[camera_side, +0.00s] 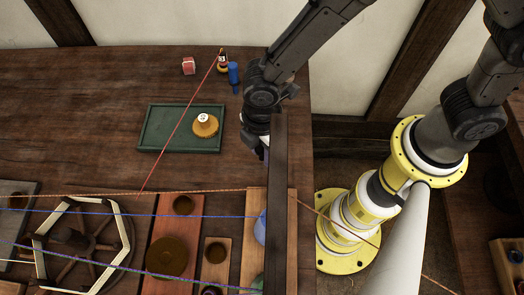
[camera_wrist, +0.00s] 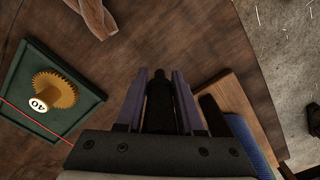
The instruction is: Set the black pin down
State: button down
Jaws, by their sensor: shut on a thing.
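My gripper (camera_wrist: 160,85) is shut on the black pin (camera_wrist: 160,105), which stands between its two fingers in the wrist view. In the side view my gripper (camera_side: 262,150) is over the right part of the table, right of the green tray. There the pin cannot be made out clearly, and a dark upright beam stands close by in front. I cannot tell whether the pin touches the table (camera_wrist: 175,40).
The green tray (camera_side: 152,140) holds a brass gear (camera_side: 205,126) with a white tag. Wooden boards (camera_side: 216,245), stretched cords and a wheel frame (camera_side: 75,245) fill the front. Bare table lies between tray and gripper.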

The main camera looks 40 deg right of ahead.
jog(key=shift+f, duration=0.65)
jog(key=c, duration=0.5)
grip_release()
jog(key=shift+f, duration=0.15)
jog(key=shift+c, duration=0.2)
notch_tip(320, 180, up, 12)
jog(key=shift+r, duration=0.25)
